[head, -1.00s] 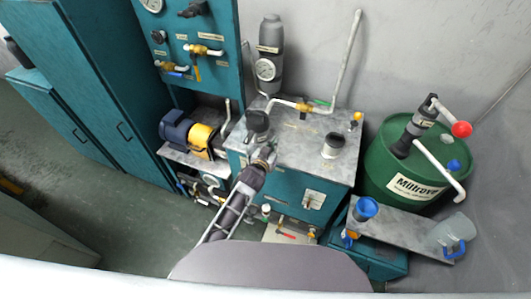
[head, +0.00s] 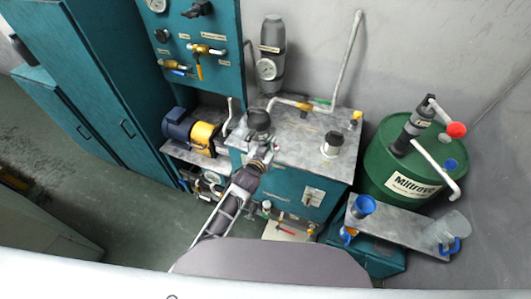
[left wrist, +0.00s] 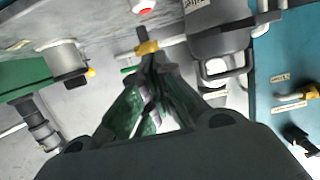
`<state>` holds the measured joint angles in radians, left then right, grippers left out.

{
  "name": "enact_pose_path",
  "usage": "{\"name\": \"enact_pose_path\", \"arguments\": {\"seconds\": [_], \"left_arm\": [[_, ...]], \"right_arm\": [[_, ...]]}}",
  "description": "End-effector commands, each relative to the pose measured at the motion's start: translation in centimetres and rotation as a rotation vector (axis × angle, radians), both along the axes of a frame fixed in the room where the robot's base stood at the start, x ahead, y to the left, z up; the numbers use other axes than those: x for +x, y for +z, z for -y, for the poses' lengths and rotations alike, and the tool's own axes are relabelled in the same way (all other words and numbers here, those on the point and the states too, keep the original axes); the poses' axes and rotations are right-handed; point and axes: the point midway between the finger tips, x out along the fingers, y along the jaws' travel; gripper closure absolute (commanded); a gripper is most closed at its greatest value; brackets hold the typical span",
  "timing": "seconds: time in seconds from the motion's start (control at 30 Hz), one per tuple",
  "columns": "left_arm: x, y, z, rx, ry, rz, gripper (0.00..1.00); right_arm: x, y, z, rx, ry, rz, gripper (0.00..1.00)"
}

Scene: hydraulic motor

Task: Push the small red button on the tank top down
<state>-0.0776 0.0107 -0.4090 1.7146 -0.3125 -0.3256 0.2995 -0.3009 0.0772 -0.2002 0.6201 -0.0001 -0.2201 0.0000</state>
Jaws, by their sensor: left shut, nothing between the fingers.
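The grey tank top (head: 297,138) is in the middle of the head view, on a teal cabinet. A small red button (left wrist: 143,5) on a white base shows at the top edge of the left wrist view, on the grey surface. I cannot make it out in the head view. My left gripper (head: 265,152) is over the tank's front edge, just in front of the dark round fitting (head: 258,120). In the left wrist view the fingers (left wrist: 157,66) are together and empty, apart from the button in the picture. My right gripper is not in view.
A black and white filler cap (head: 332,145) stands on the right of the tank top. A yellow valve (head: 304,106) with a pipe is at the back. A green drum (head: 385,165) stands to the right, a blue and yellow motor (head: 190,130) to the left.

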Motion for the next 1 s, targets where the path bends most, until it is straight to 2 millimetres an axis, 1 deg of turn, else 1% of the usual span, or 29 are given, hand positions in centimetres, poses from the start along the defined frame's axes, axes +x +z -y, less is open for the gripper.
{"name": "enact_pose_path", "arguments": {"seconds": [0.4,0.53,0.73,1.0], "left_arm": [[-3.6,0.9,-1.1,-0.001,-0.001,0.000,1.00],[-4.5,1.1,-1.4,-0.001,-0.001,0.000,1.00],[-5.3,1.3,-1.7,0.000,-0.001,-0.001,1.00],[-5.4,1.4,-1.7,0.000,-0.001,-0.001,1.00]], "right_arm": [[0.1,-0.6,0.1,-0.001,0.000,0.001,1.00],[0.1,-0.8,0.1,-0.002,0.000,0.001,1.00],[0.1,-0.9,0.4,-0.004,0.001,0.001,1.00],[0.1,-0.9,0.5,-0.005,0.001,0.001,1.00]]}}
